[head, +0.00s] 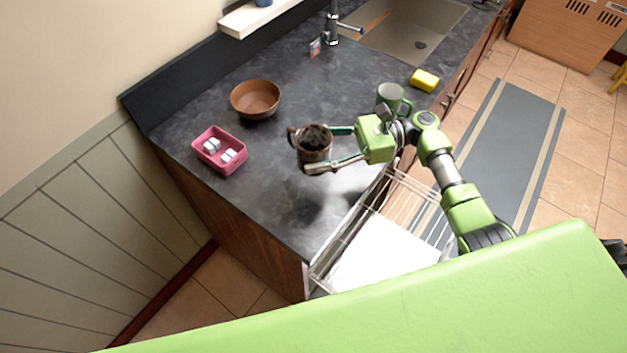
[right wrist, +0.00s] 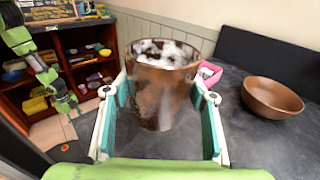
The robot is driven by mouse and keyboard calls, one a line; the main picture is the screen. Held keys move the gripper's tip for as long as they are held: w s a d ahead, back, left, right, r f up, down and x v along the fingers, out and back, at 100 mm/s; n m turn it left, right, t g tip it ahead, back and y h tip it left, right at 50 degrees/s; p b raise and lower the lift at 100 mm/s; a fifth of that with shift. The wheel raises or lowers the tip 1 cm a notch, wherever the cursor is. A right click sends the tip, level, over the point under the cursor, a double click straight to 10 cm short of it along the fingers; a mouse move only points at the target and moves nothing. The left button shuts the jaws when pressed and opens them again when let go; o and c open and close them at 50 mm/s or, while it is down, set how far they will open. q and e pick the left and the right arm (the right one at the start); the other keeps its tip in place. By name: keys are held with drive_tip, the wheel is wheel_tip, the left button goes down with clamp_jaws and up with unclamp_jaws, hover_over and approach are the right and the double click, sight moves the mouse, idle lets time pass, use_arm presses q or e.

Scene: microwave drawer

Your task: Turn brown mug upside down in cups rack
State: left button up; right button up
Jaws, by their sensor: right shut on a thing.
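The brown mug (head: 314,143) is upright above the counter, its handle to the left in the head view. My right gripper (head: 326,150) is shut on it, with one finger on each side; in the right wrist view the mug (right wrist: 160,90) fills the space between the fingers. The wire cups rack (head: 412,200) is in the pulled-out drawer below the counter edge, to the right of the mug in the head view. My left gripper (right wrist: 66,100) seems to show small at the left of the right wrist view; its jaws are unclear.
A green mug (head: 393,97) stands behind my right gripper. A brown bowl (head: 255,98), a pink tray (head: 220,150) with white items, and a yellow sponge (head: 424,80) are on the counter (head: 280,200). The sink (head: 410,30) is at the back. The counter's front corner is clear.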

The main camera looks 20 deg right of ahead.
drive_tip(key=n+b, duration=0.2)
drive_tip(key=n, duration=0.1)
drive_tip(key=shift+f+t+b, duration=0.25)
drive_tip(key=shift+t+b, duration=0.05)
drive_tip(key=shift+b, duration=0.1)
drive_tip(key=shift+r+n+b, duration=0.15)
drive_tip(key=shift+n+b, duration=0.45)
drive_tip(key=shift+n, duration=0.6)
drive_tip(key=shift+r, duration=0.15)
drive_tip(key=n+b, duration=0.4)
drive_tip(key=b, duration=0.1)
drive_tip(key=shift+f+n+t, duration=0.3)
drive_tip(key=shift+f+n, duration=0.05)
drive_tip(key=shift+n, duration=0.05)
drive_tip(key=shift+r+n+b, duration=0.1)
drive_tip(key=shift+n+b, duration=0.2)
drive_tip(key=shift+b, duration=0.15)
drive_tip(key=shift+r, duration=0.3)
